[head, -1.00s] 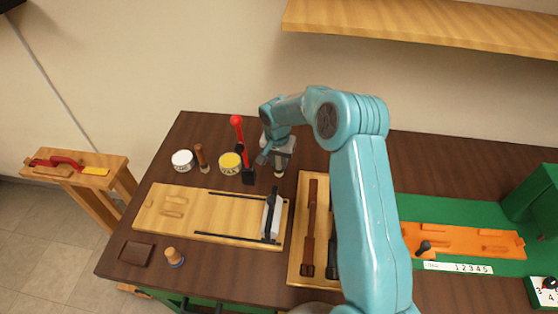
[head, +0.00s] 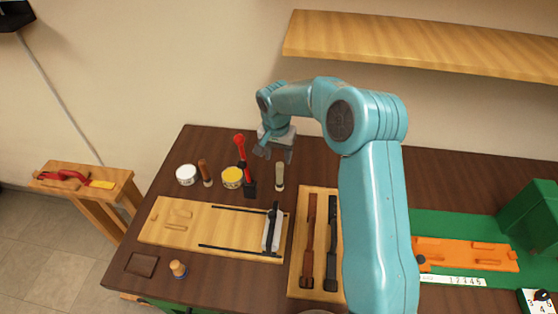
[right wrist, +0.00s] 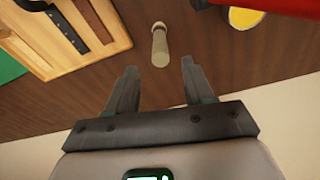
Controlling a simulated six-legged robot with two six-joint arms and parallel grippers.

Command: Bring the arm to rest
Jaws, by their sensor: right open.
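My right gripper (head: 274,155) is raised over the back of the dark table, its jaws open and empty. In the right wrist view its two fingers (right wrist: 159,70) are apart with nothing between them. A small pale cylinder with a knobbed end (head: 280,176) stands on the table below the gripper, clear of it; it also shows in the right wrist view (right wrist: 160,46) beyond the fingertips. My right arm crosses the right-centre of the head view and hides part of the table. My left gripper is not in view.
A red-handled tool (head: 241,150), a yellow-topped tin (head: 232,178) and a white tin (head: 186,174) stand left of the gripper. A wooden board with black rails (head: 190,230) and a tool tray (head: 299,270) lie in front. A shelf (head: 420,45) hangs above.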

